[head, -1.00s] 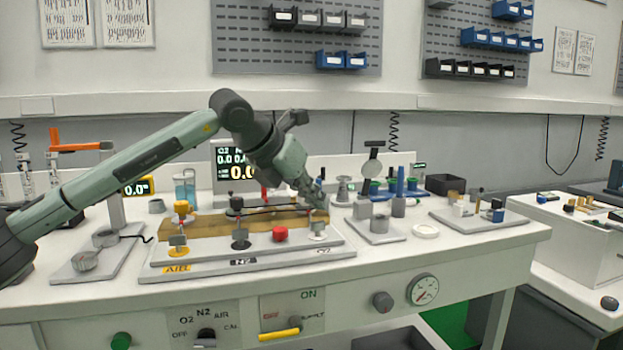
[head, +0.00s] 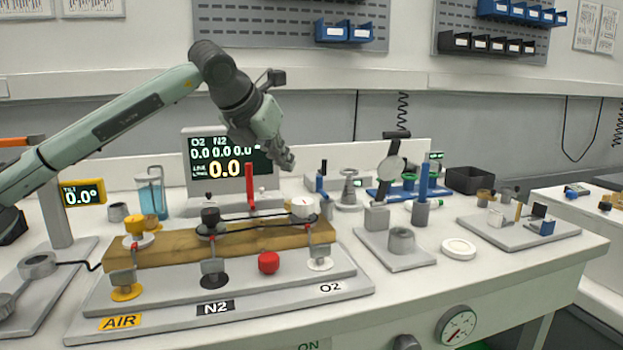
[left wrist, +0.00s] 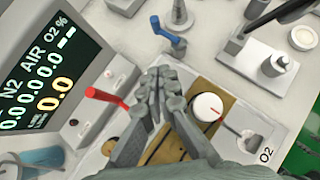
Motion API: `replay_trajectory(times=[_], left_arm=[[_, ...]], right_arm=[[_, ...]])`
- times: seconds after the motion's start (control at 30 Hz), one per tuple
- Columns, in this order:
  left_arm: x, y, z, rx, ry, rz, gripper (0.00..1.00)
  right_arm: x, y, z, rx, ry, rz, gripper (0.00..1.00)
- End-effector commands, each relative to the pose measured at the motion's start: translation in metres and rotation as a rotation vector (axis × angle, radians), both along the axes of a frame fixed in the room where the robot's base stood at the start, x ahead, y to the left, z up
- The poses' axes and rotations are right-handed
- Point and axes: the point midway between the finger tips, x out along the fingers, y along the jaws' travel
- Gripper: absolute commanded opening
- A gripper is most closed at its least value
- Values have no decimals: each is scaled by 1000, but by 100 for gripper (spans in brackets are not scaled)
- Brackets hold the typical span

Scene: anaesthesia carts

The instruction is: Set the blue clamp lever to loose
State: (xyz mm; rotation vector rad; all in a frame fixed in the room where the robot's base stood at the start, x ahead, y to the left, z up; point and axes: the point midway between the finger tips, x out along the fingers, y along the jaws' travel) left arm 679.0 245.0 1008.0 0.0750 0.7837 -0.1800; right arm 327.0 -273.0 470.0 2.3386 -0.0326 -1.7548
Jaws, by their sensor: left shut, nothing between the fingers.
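The blue clamp lever (head: 320,184) stands behind the right end of the wooden manifold block. In the left wrist view a blue lever (left wrist: 166,31) sits at the top middle, its handle slanting up to the left from its pivot. My left gripper (head: 289,163) is shut and empty, raised above the bench to the upper left of the blue lever in the head view. In the left wrist view the gripper (left wrist: 158,78) points toward the blue lever, with bench visible between them. My right gripper is in neither view.
A red lever (head: 250,187) stands upright behind the block. The white O2 knob (head: 304,207) is close by on the right. A grey spool-shaped stand (head: 348,187) and a blue post (head: 423,182) stand farther right. The monitor (head: 200,170) is behind.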

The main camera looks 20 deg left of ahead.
Motion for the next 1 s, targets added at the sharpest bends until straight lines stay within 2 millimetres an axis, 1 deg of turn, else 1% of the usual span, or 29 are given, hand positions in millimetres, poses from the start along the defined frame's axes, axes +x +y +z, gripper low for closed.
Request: replay_trajectory(times=[0.23,0.37,0.53,0.67,0.8,0.87,1.0], left_arm=[[1,0,-1,-1,0,-1,0],[9,-2,-9,0,2,-1,0],[31,-7,-31,0,4,-1,0],[51,-11,-52,1,4,-1,0],[70,-14,-71,0,3,-1,0],[81,-17,-68,-2,-1,-1,0],[99,-20,-69,-1,0,0,0]], right_arm=[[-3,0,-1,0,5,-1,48],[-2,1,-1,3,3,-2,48],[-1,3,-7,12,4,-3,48],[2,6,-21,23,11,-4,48],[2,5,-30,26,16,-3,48],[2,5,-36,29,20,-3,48],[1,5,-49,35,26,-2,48]])
